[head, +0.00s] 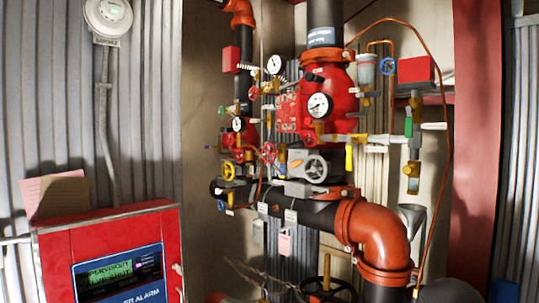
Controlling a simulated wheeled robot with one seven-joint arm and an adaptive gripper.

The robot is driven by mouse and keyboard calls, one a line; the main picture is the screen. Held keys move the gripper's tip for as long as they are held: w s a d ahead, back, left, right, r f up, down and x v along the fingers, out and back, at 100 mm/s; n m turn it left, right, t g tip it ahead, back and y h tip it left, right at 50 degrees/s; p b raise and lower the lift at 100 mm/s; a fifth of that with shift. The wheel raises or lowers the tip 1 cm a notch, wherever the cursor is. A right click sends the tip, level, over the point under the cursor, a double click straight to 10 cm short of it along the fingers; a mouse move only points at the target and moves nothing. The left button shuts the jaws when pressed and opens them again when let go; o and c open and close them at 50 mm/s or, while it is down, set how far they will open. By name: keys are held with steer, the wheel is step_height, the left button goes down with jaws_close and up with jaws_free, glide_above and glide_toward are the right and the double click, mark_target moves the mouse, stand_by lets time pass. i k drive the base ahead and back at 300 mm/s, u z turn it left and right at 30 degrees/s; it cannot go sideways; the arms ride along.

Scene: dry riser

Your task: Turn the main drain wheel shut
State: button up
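Several valve wheels show on the red and black riser pipework in the head view, and I cannot read which is labelled the main drain. A small blue wheel (388,66) is at upper right. A large dark wheel (328,290) with a brass stem is at the bottom, cut by the picture edge. Whether any wheel is open or shut cannot be told. My gripper is not in view.
A red alarm panel (110,245) with a lit display stands at lower left, with papers on top. A thick orange elbow pipe (380,240) bulges out at lower right. Gauges (319,106), thin copper tubing and small valves crowd the pipework. A red column (476,150) stands at right.

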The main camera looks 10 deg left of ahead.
mark_target(268, 153)
steer(key=z, duration=0.05)
steer(key=k, duration=0.5)
steer(key=z, duration=1.45)
steer(key=i, duration=1.05)
steer(key=u, duration=2.6)
steer(key=i, duration=0.5)
steer(key=u, duration=0.05)
